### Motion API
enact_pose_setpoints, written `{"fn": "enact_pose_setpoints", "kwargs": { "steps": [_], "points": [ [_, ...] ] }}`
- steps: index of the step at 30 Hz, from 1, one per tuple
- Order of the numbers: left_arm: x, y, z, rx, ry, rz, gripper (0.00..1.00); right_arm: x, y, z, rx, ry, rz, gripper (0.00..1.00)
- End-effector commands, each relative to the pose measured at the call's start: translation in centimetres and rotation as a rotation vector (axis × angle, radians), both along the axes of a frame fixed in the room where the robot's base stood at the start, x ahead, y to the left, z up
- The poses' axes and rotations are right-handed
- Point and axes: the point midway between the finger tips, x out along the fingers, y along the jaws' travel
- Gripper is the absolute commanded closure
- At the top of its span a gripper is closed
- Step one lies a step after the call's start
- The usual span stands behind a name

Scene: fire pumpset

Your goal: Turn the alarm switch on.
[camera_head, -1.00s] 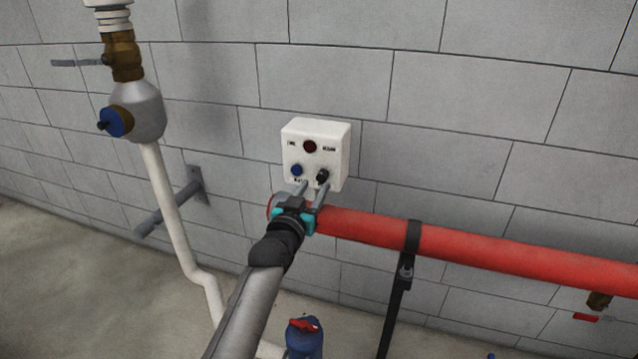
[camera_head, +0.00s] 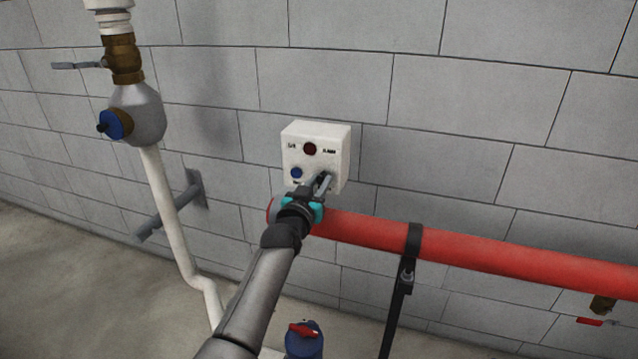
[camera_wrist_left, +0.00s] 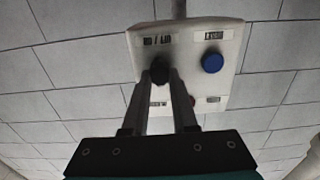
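The white alarm box (camera_head: 337,139) is on the block wall, with a dark red lamp (camera_head: 310,149) at top, a blue button (camera_head: 297,173) at lower left and a black switch knob at lower right. My left gripper (camera_head: 323,181) is at the lower right of the box and mostly hides the knob. In the left wrist view, the box (camera_wrist_left: 232,48) appears upside down, and the black knob (camera_wrist_left: 159,66) is between the tips of my left gripper (camera_wrist_left: 158,76), which look closed on its sides. The blue button (camera_wrist_left: 212,62) is clear of the fingers. My right gripper is not in view.
A red pipe (camera_head: 480,250) runs along the wall just below the box, held by a black bracket (camera_head: 413,240). A white pipe (camera_head: 165,200) with a brass valve (camera_head: 122,60) stands at left. A blue fitting (camera_head: 304,340) is at the bottom.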

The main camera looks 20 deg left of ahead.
Motion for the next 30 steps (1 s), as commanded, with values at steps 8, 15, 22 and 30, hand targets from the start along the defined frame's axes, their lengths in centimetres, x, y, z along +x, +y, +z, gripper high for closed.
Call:
{"fn": "enact_pose_setpoints", "kwargs": {
  "steps": [8, 15, 22, 30],
  "points": [
    [-0.02, 0.02, -0.03, 0.0, 0.0, 0.0, 1.0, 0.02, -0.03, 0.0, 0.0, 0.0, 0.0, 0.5],
    [-0.02, 0.01, -0.04, 0.0, 0.001, 0.0, 1.0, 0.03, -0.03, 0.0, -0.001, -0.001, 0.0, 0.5],
    [-0.03, 0.02, -0.04, -0.008, 0.001, 0.0, 1.0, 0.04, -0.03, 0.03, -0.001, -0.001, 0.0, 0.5],
    [-0.03, 0.04, 0.01, -0.101, 0.004, 0.0, 1.0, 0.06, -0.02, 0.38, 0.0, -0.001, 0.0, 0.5]
  ]
}}
